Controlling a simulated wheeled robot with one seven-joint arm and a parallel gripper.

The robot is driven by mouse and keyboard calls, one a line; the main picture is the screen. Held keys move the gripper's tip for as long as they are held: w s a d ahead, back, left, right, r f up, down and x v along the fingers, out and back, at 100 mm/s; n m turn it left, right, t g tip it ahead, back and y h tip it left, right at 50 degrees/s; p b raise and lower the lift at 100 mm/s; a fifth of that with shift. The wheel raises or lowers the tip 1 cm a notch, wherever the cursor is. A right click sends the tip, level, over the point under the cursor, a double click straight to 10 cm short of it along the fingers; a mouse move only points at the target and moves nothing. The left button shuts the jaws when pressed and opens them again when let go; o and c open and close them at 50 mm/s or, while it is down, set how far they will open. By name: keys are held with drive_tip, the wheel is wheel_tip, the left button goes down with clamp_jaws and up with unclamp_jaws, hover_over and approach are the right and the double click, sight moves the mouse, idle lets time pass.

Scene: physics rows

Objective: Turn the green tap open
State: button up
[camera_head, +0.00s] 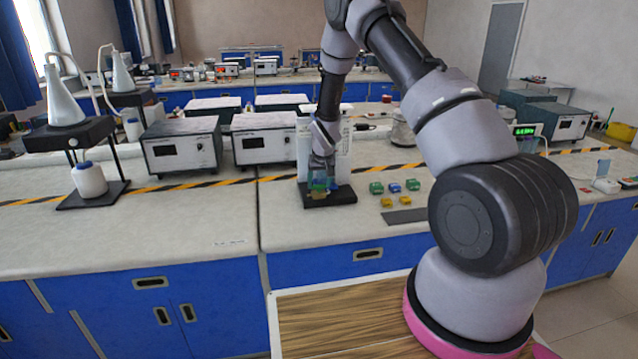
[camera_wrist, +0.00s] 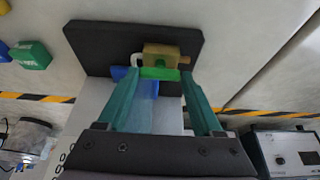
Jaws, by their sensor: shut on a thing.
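The green tap handle (camera_wrist: 159,73) shows in the wrist view as a short bar between my fingertips, lying across in front of a yellow-brown tap body (camera_wrist: 162,54). A blue part (camera_wrist: 140,85) lies beside and below it, partly between the fingers. The tap stands on a black base plate (camera_wrist: 100,45), which also shows in the head view (camera_head: 345,196). My gripper (camera_wrist: 160,75) has its teal fingers at the two ends of the green bar and is shut on it. In the head view my gripper (camera_head: 321,176) covers most of the tap.
A white panel (camera_head: 342,143) stands behind the tap. Several small blocks, among them a green one (camera_head: 376,187) and a yellow one (camera_head: 404,202), lie to the right by a dark grey strip (camera_head: 405,216). Instrument boxes (camera_head: 263,138) stand behind left. The bench front is clear.

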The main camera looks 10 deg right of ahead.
idle(0.5)
drive_tip(key=o, duration=1.4)
drive_tip(key=shift+c, duration=0.2)
drive_tip(key=v, duration=1)
drive_tip(key=shift+r, duration=0.4)
drive_tip(key=shift+s, duration=0.1)
